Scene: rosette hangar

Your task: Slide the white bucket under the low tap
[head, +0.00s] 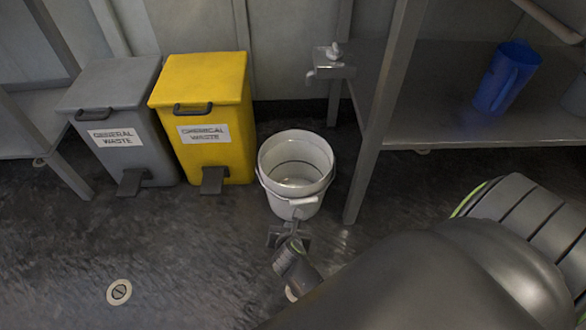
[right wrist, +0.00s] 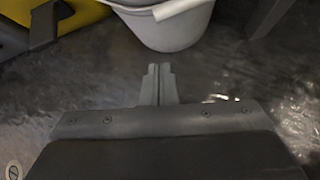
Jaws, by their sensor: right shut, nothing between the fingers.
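The white bucket (head: 295,166) stands upright on the dark floor, with its handle grip hanging on the near side. It shows in part at the top of the right wrist view (right wrist: 172,32). The low tap (head: 333,62) is behind it, up and to the right, on a small grey ledge. My right gripper (head: 293,228) is just in front of the bucket's near side. In the right wrist view its fingers (right wrist: 158,72) are together and empty, pointing at the bucket with a small gap visible. My left gripper is not in view.
A yellow chemical waste bin (head: 203,105) stands left of the bucket, with a grey general waste bin (head: 112,110) beyond it. A shelf leg (head: 372,140) is close on the right. A blue jug (head: 505,75) stands on the shelf. A drain (head: 119,291) is in the open floor at front left.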

